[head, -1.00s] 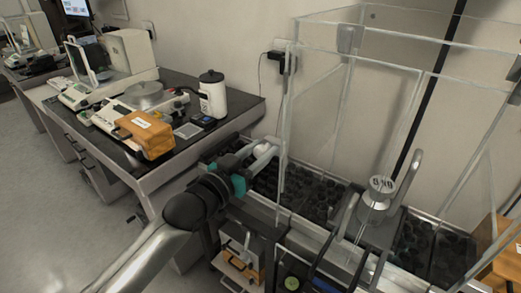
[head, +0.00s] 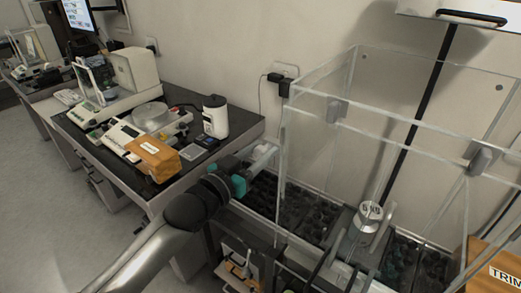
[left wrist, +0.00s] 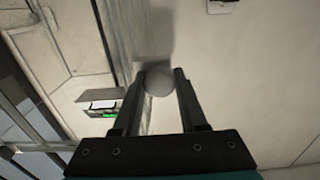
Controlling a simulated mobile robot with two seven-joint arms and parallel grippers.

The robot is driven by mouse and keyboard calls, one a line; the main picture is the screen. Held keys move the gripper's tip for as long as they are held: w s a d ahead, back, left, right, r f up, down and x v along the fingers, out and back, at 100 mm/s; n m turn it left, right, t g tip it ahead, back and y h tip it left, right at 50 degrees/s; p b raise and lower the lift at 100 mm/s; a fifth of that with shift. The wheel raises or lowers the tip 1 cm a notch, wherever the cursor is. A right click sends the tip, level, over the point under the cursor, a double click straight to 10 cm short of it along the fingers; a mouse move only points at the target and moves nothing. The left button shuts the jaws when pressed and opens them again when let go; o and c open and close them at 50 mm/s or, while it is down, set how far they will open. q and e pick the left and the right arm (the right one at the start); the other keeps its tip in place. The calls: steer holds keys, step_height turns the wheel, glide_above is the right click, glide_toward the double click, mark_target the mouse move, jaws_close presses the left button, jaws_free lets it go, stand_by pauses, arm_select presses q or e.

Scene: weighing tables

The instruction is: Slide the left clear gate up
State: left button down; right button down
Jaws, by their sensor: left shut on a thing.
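The clear enclosure (head: 330,120) stands at the right of the head view, and its left clear gate (head: 283,150) is on the side nearest my left gripper. The pane is hard to make out. My left gripper (head: 266,154) reaches in from the left beside this side wall. In the left wrist view, its two fingers (left wrist: 159,80) are closed on both sides of a round pale knob (left wrist: 159,82). The gate itself is hard to separate from the background there. My right gripper is not in view.
A side table at left holds balances, a white canister (head: 215,117) and an orange box (head: 153,158). Another orange box (head: 492,264) is at lower right.

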arm_select(q)
steer(key=shift+r, duration=0.4)
steer(key=c, duration=0.8)
jaws_free()
steer(key=shift+o, duration=0.2)
steer(key=shift+f, duration=0.1)
steer(key=shift+s+a+f, duration=0.1)
steer(key=shift+s+a, duration=0.2)
steer(key=shift+s, duration=0.1)
steer(key=v, duration=1.4)
steer(key=shift+s+a, duration=0.1)
